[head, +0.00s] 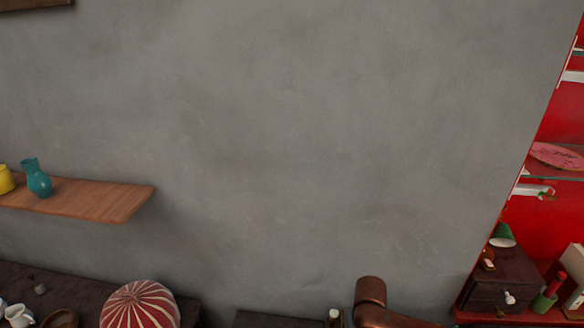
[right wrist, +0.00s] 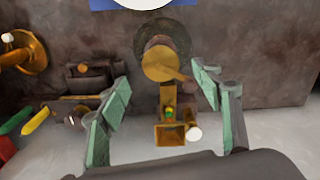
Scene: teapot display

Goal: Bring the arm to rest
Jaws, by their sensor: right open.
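My right gripper (right wrist: 163,88) shows in the right wrist view with its two grey-green fingers spread apart. I see nothing gripped between them. A brass-coloured object with a round top (right wrist: 160,58) lies in line with the gap between the fingers. Whether the fingers are level with it or above it I cannot tell. Neither gripper can be made out in the head view, and my left gripper is in no frame.
A wooden shelf (head: 110,203) on the grey wall holds a teal vase (head: 38,180) and a yellow vessel (head: 6,180). Below it are a red-and-white striped round object (head: 140,306) and white crockery (head: 18,315). A dark drawer box (head: 500,280) stands at right. The wall's middle is bare.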

